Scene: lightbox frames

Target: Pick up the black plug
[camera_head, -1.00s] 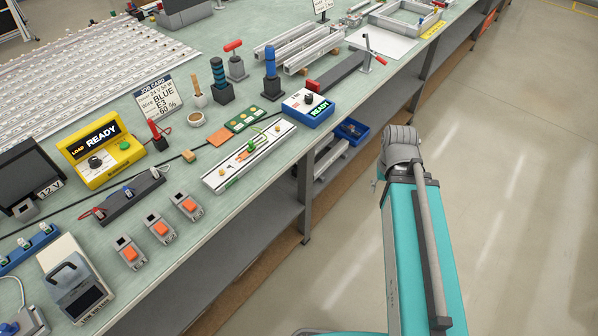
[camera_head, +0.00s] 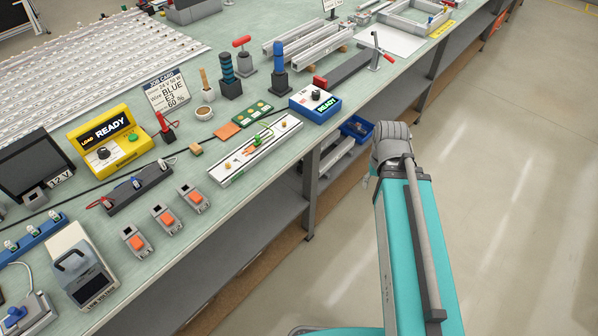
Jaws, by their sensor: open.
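I cannot pick out a black plug with certainty. A black strip (camera_head: 138,188) lies on the bench at the left, with small light and blue parts on top and a red lead at its left end. A thin black cable (camera_head: 98,184) runs along the bench behind it, towards a small tan block (camera_head: 195,149). My teal arm is at the right, over the aisle and apart from the bench. Its end is turned away, and my gripper's fingers do not show.
The bench (camera_head: 225,205) is crowded. The floor (camera_head: 500,200) at the right is clear.

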